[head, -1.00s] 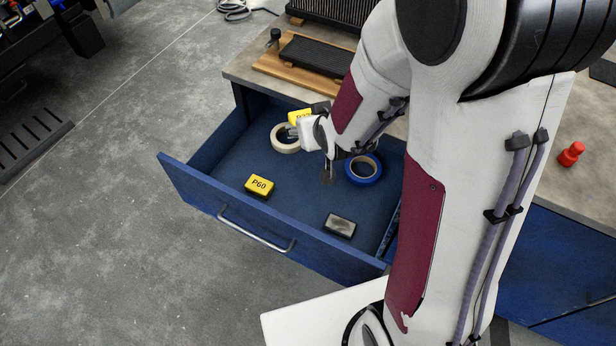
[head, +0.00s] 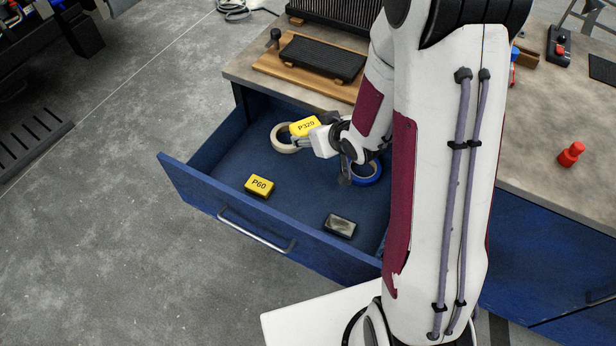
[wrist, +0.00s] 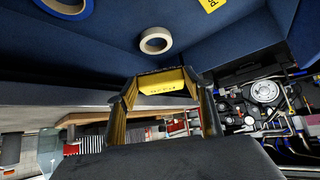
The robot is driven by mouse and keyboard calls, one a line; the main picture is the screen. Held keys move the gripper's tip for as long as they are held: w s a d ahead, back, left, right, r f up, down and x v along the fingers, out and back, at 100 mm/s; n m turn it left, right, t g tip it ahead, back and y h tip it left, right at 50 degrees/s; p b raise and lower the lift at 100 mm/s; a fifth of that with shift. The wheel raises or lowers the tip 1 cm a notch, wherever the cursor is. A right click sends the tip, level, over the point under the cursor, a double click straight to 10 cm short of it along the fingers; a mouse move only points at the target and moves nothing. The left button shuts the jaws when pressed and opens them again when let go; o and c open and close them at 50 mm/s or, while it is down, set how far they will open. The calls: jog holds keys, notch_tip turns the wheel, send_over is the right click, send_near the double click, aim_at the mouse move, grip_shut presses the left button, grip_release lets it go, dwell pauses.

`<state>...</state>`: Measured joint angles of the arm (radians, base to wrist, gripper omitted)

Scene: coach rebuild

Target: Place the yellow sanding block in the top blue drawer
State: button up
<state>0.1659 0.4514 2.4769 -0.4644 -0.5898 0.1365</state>
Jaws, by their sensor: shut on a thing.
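The yellow sanding block marked P320 (head: 304,127) is over the back left part of the open blue drawer (head: 205,203). In the head view it overlaps the cream tape roll; its height above the drawer floor is hard to tell. My gripper (wrist: 165,84) is shut on this block, which shows between the fingers in the wrist view (wrist: 160,88). In the head view my wrist hides most of the fingers. A second yellow block marked P60 (head: 259,186) lies in the drawer near its front left; part of it shows in the wrist view (wrist: 210,4).
The drawer holds the cream tape roll (head: 282,143), a blue tape roll (head: 371,178) and a dark grey-topped block (head: 340,226). Its floor between these is clear. The benchtop above bears a black sander plate on a wooden board (head: 323,57) and a red object (head: 571,154).

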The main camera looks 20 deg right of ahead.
notch_tip(320, 180, down, 9)
jog(key=n+y, duration=0.1)
jog(key=n, duration=0.1)
jog(key=shift+s+d+y, duration=0.3)
jog(key=shift+s+d, duration=0.1)
jog(key=shift+s, duration=0.05)
jog(key=shift+f, duration=0.1)
jog(key=shift+f+g, duration=0.15)
jog(key=shift+g, duration=0.15)
send_over(309, 179)
jog(key=s+d, duration=0.1)
jog(key=s, duration=0.2)
jog(key=shift+w+d+f, duration=0.1)
jog(key=shift+d+f, duration=0.05)
jog(key=shift+f, duration=2.6)
jog(key=shift+f, duration=2.1)
jog(key=shift+f, duration=0.1)
